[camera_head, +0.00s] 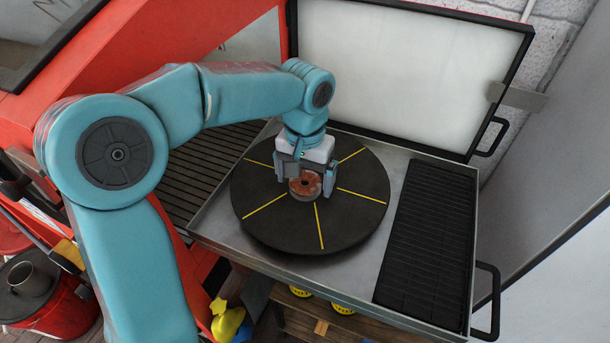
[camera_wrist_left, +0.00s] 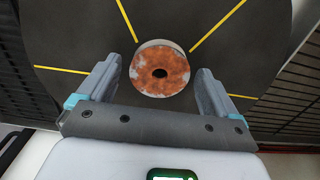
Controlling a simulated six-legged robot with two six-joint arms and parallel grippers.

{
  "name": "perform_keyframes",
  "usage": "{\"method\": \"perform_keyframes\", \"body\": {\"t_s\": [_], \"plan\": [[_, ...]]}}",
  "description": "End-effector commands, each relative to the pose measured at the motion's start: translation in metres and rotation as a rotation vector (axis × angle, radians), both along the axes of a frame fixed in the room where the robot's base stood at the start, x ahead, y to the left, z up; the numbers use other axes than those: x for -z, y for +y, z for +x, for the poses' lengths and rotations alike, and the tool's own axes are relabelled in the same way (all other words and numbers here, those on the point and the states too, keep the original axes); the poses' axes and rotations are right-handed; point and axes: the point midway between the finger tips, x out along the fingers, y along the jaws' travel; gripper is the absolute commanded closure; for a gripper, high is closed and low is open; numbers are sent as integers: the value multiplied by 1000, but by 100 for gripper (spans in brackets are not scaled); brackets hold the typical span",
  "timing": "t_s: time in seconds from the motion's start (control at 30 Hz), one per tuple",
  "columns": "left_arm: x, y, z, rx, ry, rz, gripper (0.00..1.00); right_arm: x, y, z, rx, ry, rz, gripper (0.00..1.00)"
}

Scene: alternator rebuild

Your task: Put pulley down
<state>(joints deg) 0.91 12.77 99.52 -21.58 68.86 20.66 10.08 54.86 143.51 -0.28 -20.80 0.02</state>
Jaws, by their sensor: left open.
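The pulley (camera_head: 305,186) is a small round part with a rusty orange-brown top, a dark centre hole and a paler side. It sits on the black round turntable (camera_head: 350,215) with yellow lines, near the middle. In the left wrist view the pulley (camera_wrist_left: 160,72) lies between the fingertips, with a gap on each side. My left gripper (camera_head: 306,190) is open and points down around the pulley; it also shows in the left wrist view (camera_wrist_left: 160,85). My right gripper is in neither view.
The turntable stands in a metal tray (camera_head: 397,168) with a raised white lid (camera_head: 400,70) behind it. A black ribbed mat (camera_head: 430,240) lies at the tray's right. A red bucket (camera_head: 60,310) stands at lower left. The turntable's front and right are clear.

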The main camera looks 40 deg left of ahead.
Motion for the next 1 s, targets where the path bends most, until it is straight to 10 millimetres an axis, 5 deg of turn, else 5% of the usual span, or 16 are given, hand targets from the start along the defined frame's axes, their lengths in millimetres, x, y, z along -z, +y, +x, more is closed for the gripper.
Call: {"method": "perform_keyframes", "body": {"t_s": [0.6, 1.0], "plan": [[-114, 0, 1, 1, -3, 0, 7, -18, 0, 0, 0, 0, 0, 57], [-123, 0, 0, 0, 0, 0, 7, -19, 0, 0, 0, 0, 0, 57]]}}
